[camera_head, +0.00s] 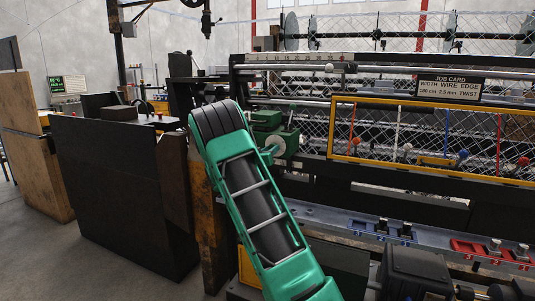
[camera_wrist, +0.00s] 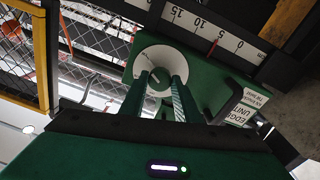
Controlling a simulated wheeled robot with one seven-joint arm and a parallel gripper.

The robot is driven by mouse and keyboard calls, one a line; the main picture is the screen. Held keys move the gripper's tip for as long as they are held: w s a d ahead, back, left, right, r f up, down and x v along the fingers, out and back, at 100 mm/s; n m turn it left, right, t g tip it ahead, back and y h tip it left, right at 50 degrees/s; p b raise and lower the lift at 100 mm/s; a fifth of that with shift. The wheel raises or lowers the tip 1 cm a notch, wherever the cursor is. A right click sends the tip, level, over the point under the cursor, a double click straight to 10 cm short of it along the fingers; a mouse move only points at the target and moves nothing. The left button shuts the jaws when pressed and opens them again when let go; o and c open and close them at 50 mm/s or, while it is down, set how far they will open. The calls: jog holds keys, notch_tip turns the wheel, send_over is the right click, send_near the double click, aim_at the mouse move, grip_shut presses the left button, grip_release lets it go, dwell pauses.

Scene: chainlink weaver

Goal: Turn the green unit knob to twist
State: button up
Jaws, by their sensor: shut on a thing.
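The green unit (camera_head: 267,120) stands at the left end of the weaving machine, partly behind my arm in the head view. Its pale round dial (camera_head: 278,146) faces outward. In the wrist view the green unit (camera_wrist: 205,88) fills the middle, with the round white knob plate (camera_wrist: 160,55) on its face. My gripper (camera_wrist: 160,85) reaches to this plate, one finger on each side of the knob's small grey grip (camera_wrist: 153,78), and is shut on it. The knob's setting cannot be read. A label on the unit (camera_wrist: 246,105) reads "EDGE UNIT"; its smaller words are blurred.
A number scale with a red pointer (camera_wrist: 215,42) runs close above the unit. A yellow-framed mesh guard (camera_head: 333,130) stands to the right. Blue (camera_head: 362,226) and red (camera_head: 470,250) trays lie on the lower ledge.

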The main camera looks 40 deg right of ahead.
jog(key=shift+f, duration=0.3)
jog(key=o, duration=0.9)
jog(key=shift+w, duration=0.1)
jog(key=shift+o, duration=0.7)
jog(key=shift+r, duration=0.1)
jog(key=v, duration=1)
jog(key=shift+a, duration=0.35)
